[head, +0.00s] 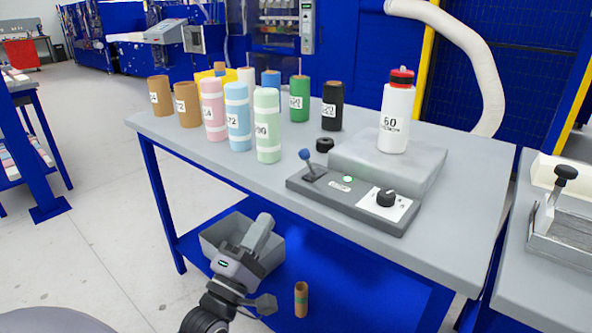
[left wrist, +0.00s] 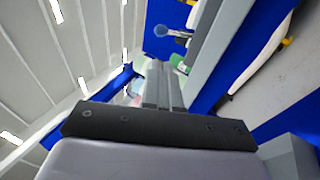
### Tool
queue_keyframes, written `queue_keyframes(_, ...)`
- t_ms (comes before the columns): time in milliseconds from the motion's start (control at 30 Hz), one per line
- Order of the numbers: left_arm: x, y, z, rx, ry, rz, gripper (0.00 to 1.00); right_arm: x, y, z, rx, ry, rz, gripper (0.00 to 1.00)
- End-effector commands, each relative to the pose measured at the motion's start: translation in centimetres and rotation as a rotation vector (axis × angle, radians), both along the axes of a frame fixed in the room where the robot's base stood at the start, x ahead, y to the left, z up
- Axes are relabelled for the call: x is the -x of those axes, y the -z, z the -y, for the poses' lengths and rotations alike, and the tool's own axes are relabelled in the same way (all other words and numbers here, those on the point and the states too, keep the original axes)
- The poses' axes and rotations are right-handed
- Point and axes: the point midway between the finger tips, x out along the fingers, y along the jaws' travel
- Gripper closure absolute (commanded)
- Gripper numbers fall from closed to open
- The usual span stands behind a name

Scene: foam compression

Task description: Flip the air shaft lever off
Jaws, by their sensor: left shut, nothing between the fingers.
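The air shaft lever (head: 307,160) is a short stick with a blue ball knob on the left end of a dark grey control box (head: 345,198). It leans slightly left in the head view. In the left wrist view a blue knob on a stick (left wrist: 161,30) shows beyond the fingers. My left gripper (head: 264,222) is shut and empty, in front of and below the table's front edge, left of and below the lever, apart from it. Its closed fingers also show in the left wrist view (left wrist: 160,85). My right gripper is not in view.
A white bottle with a red cap (head: 397,115) stands on a grey block (head: 420,163) behind the box. Several coloured rolls, such as a pale green one (head: 267,128), stand left of the lever. The box also has a black knob (head: 387,197). A grey bin (head: 215,236) sits below.

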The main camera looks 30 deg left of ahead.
Motion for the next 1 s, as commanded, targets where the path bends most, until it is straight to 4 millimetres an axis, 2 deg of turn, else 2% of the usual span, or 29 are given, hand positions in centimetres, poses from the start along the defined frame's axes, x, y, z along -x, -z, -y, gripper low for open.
queue_keyframes(267, -1.8, -1.0, -0.1, -0.002, 0.0, 0.002, 1.0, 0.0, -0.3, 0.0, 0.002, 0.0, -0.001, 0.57)
queue_keyframes(800, -9.6, -4.9, -0.9, -0.002, -0.001, 0.001, 1.0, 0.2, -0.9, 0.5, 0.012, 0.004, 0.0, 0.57)
queue_keyframes(1000, -11.6, -5.8, -1.1, -0.002, 0.0, -0.001, 1.0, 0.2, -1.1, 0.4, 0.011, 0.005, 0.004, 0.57)
